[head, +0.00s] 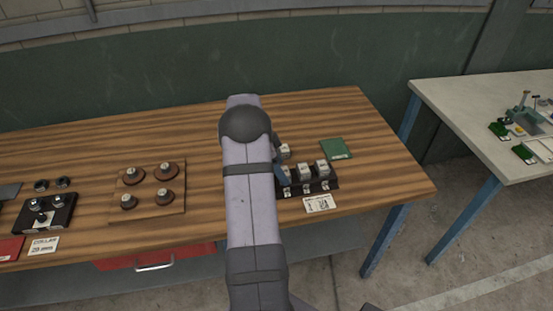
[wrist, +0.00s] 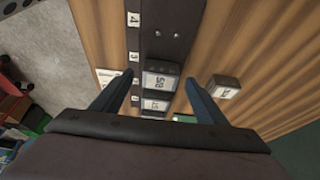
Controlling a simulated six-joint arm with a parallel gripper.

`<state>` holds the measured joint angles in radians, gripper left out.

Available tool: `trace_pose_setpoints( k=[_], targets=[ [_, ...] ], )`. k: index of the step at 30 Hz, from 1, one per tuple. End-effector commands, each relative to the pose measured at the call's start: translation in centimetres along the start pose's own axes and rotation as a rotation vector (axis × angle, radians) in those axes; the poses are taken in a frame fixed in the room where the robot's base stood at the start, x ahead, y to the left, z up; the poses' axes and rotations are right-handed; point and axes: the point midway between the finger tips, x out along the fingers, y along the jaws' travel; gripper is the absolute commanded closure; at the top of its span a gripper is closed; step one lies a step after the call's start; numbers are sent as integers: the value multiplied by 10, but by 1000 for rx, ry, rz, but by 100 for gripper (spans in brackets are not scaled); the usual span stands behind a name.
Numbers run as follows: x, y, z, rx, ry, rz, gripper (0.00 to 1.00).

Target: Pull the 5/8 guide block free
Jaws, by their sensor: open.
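The 5/8 guide block (wrist: 160,82) is a dark block with a pale labelled face. It sits in the black rack (wrist: 158,30) in the wrist view. Its label appears upside down there. My gripper (wrist: 160,77) is open and empty, with one blue finger on each side of this block in the picture. I cannot tell whether the fingers are down at its height or touching it. A second labelled block (wrist: 155,104) sits next to it in the rack. In the head view my arm hides part of the rack (head: 325,186) and much of my gripper.
A loose labelled block (wrist: 224,88) lies on the wood just right of my right finger. A green mat (head: 336,149) lies behind the rack and a white card (head: 320,204) in front. A wooden board with round pieces (head: 150,208) stands left. The bench's right end is clear.

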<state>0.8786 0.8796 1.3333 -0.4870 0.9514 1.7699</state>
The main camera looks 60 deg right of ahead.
Motion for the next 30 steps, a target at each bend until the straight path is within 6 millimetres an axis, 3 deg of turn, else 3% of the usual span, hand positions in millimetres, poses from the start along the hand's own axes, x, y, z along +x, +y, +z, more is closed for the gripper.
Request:
trace_pose_setpoints(
  k=[6, 16, 22, 23, 24, 27, 30],
  targets=[
    [15, 0, -1, -1, 1, -1, 33],
    [19, 0, 0, -1, 0, -2, 33],
    [18, 0, 0, -1, 0, -2, 78],
    [18, 0, 0, -1, 0, -2, 81],
    [18, 0, 0, -1, 0, -2, 60],
    [18, 0, 0, -1, 0, -2, 77],
    [18, 0, 0, -1, 0, -1, 77]
  ],
)
